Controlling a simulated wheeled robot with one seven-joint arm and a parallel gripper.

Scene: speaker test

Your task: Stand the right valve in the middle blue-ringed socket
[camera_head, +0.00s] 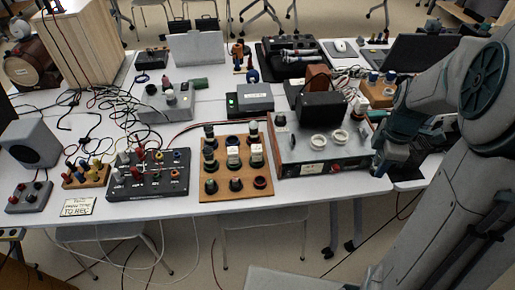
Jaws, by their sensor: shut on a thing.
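A wooden board (204,193) in the middle of the table's front part holds several dark valves and sockets in rows. In its back row a dark valve (209,131) stands at the left and another, the right valve (253,132), stands upright at the right. Between them is a low, blue-ringed socket (232,141) that looks empty. My gripper (379,160) is at the right end of the grey metal box, well right of the board. It is dark and partly hidden by my arm. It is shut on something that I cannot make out.
The grey metal box (300,162) with round sockets stands right beside the board. A black panel with colored plugs (150,187) lies left of it. A small labelled box (250,98) and loose cables lie behind. A narrow strip of table is clear in front.

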